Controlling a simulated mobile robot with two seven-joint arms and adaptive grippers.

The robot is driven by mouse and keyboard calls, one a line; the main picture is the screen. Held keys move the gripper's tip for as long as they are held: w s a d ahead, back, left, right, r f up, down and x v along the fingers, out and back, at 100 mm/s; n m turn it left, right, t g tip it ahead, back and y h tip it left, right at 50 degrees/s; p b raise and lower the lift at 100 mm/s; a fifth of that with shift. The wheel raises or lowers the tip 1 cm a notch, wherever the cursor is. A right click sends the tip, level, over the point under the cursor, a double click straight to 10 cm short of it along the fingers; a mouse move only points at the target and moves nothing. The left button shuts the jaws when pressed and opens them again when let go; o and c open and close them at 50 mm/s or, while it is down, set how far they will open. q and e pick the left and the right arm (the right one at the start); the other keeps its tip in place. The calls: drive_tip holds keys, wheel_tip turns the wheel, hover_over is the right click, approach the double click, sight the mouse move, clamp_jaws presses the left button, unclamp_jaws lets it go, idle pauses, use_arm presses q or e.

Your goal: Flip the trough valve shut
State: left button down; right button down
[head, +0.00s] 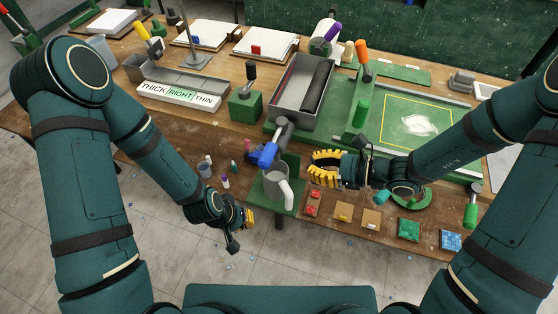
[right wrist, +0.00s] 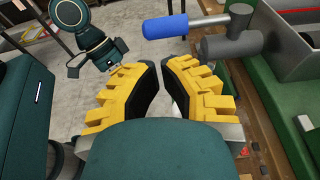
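The trough valve is a grey fitting (head: 284,129) with a blue handle (head: 264,155), at the near end of the grey metal trough (head: 283,91). In the right wrist view the blue handle (right wrist: 165,27) points left from the grey valve body (right wrist: 233,44). A grey jug with a white handle (head: 273,188) stands below the valve on a green stand. My right gripper (head: 320,168) is open and empty, right of the blue handle and apart from it; its yellow fingers (right wrist: 157,80) show spread. My left gripper (head: 240,222) hangs low left of the jug, its fingers unclear.
Small bottles (head: 224,182) stand left of the jug. Red pieces (head: 312,204) and several tile samples (head: 409,229) lie along the front edge. A green block with a black-knobbed lever (head: 246,103) stands left of the trough. A green board (head: 410,120) lies at right.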

sight(274, 143)
use_arm(q)
drive_tip(key=shift+f, duration=0.2)
use_arm(e)
drive_tip(key=x, duration=0.9)
drive_tip(key=shift+a, duration=0.2)
use_arm(q)
drive_tip(key=shift+w+f, duration=0.1)
drive_tip(key=shift+w, duration=0.05)
